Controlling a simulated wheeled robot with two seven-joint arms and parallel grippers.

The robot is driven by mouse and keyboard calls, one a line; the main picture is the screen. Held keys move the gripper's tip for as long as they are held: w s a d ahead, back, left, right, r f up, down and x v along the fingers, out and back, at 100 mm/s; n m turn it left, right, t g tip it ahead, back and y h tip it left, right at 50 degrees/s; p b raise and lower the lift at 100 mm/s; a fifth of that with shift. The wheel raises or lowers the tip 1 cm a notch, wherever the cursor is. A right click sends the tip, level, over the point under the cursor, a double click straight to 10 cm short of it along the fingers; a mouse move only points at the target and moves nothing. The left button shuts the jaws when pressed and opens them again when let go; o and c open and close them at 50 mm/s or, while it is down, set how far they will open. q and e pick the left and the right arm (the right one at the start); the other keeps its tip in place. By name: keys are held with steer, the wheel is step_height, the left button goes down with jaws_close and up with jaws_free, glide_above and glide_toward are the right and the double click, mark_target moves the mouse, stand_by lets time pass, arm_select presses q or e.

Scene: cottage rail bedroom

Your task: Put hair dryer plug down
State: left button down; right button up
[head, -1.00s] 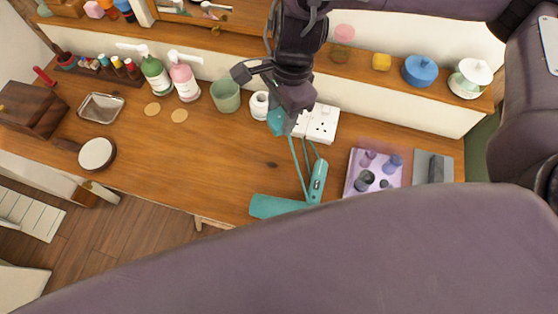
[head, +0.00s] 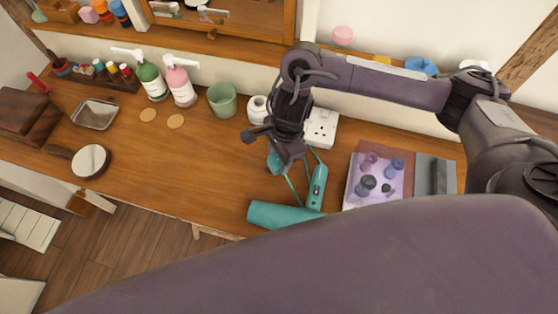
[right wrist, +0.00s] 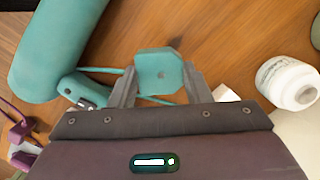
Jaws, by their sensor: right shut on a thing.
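The teal hair dryer plug (right wrist: 160,72) is held between the two fingers of my right gripper (right wrist: 160,88) in the right wrist view. In the head view the right gripper (head: 283,160) is low over the wooden desk, and the plug (head: 273,161) shows at its left side. I cannot tell if the plug touches the desk. The teal hair dryer (head: 282,216) lies just below the gripper, its handle (head: 317,187) to the right. A cord runs from the plug to it. The white socket block (head: 321,127) stands behind the gripper, apart from the plug. My left gripper is out of view.
A white jar (head: 257,109) and a green cup (head: 222,99) stand behind and left of the gripper. A tray of small bottles (head: 354,190) lies to the right. The desk (head: 200,165) is clear left of the plug.

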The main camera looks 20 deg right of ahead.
mark_target(279, 163)
steer(key=shift+f, duration=1.35)
steer(key=shift+b, duration=0.3)
steer(key=shift+f+b, duration=0.6)
steer(key=shift+b, duration=0.05)
steer(key=o, duration=1)
steer(key=shift+r, duration=0.1)
steer(key=shift+r+p, duration=0.35)
steer(key=shift+p, duration=0.15)
steer(key=r, duration=0.4)
steer(key=d+r+p, duration=0.1)
steer(key=r, duration=0.3)
steer(key=r+p, duration=0.1)
steer(key=r, duration=0.3)
steer(key=shift+w+d+r, duration=0.1)
steer(key=shift+w+d, duration=0.05)
steer(key=shift+d, duration=0.25)
